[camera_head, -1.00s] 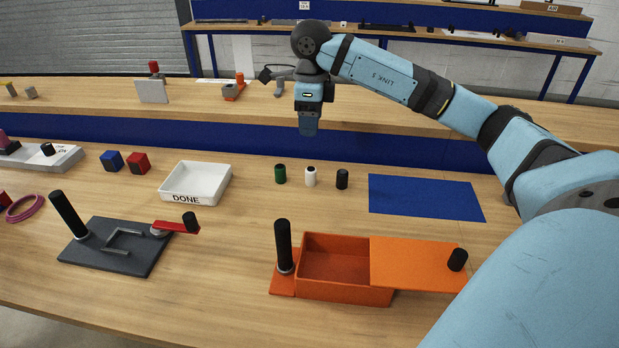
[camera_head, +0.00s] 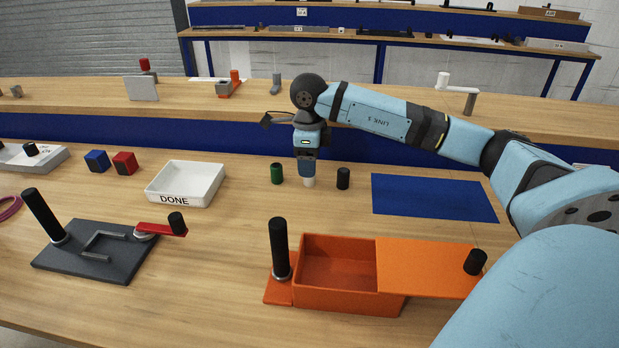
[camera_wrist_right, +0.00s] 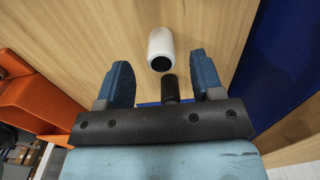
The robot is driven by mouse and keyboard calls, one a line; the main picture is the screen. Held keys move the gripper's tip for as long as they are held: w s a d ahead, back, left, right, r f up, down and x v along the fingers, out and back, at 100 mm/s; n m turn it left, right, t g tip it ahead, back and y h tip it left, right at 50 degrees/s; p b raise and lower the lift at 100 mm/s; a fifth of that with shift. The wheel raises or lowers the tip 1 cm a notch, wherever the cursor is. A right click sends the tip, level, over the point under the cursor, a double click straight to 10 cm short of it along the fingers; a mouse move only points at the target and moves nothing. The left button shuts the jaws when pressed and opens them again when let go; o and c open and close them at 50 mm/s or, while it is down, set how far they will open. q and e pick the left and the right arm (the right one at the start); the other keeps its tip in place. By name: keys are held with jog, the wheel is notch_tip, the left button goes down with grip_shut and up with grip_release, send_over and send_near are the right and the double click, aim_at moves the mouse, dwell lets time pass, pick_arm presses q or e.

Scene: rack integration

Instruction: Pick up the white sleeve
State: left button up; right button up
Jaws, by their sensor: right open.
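The white sleeve (camera_head: 309,182) is a small white cylinder standing on the table between a green sleeve (camera_head: 277,173) and a black one (camera_head: 343,178). In the head view my right gripper (camera_head: 307,174) is directly above it and hides its upper part. In the right wrist view the white sleeve (camera_wrist_right: 160,47) with its dark top opening lies just beyond the fingertips, in line with the gap. The right gripper (camera_wrist_right: 160,72) is open with nothing between its fingers. A dark cylinder (camera_wrist_right: 170,88) shows between the fingers, farther back. My left gripper is not in view.
A white DONE tray (camera_head: 187,184) stands to the left, with blue (camera_head: 97,161) and red (camera_head: 124,163) cubes beyond it. A blue mat (camera_head: 433,197) lies to the right. An orange box (camera_head: 340,268) with a sliding lid is nearer. Bare table surrounds the sleeves.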

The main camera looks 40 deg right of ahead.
notch_tip(320, 180, down, 5)
jog(key=shift+d+r+b, duration=0.1)
jog(key=shift+r+b, duration=0.1)
jog(key=shift+b, duration=0.3)
jog(key=c, duration=1)
jog(key=shift+r, duration=0.15)
